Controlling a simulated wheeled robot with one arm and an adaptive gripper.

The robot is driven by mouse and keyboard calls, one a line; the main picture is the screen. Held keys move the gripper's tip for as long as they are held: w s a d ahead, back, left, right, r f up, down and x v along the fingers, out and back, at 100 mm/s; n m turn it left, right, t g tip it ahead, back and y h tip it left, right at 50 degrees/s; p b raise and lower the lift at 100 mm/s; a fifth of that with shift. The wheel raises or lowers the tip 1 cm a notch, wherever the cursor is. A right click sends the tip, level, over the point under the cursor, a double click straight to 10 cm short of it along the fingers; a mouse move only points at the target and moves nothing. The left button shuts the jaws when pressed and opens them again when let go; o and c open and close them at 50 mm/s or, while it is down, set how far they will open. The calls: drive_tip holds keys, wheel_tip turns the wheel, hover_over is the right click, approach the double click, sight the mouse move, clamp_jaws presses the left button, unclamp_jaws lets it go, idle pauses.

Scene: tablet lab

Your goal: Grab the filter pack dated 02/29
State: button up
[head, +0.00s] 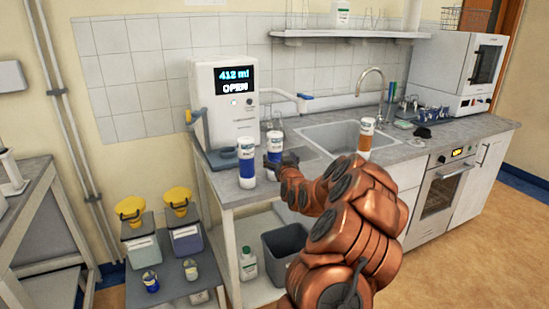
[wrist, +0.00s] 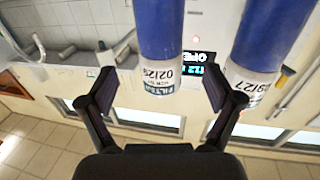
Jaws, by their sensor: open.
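The filter pack dated 02/29 is a blue cylinder with a white label cap; in the upside-down wrist view (wrist: 162,72) its date is readable. In the head view it is the right one (head: 274,145) of two blue packs on the counter, nearer the sink. My gripper (head: 271,163) is open at that pack, which hides part of it. In the wrist view my gripper (wrist: 160,82) has the pack in line with the gap between its fingers; whether it is between them in depth I cannot tell.
Another blue pack (head: 247,165), dated 09/27 in the wrist view (wrist: 255,65), stands close on the left. The dispenser (head: 228,105) reading "412 ml OPEN" stands behind.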

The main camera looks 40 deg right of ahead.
sight(276, 155)
drive_tip(key=shift+f+p+x, duration=0.2)
drive_tip(key=shift+p+x, duration=0.35)
drive_tip(key=shift+x, duration=0.65)
drive_tip(key=shift+f+p+x, duration=0.2)
drive_tip(key=shift+p+x, duration=0.3)
drive_tip(key=shift+x, duration=0.7)
drive_tip(key=shift+p+x, duration=0.3)
drive_tip(key=shift+x, duration=0.75)
drive_tip(key=c, duration=1.7)
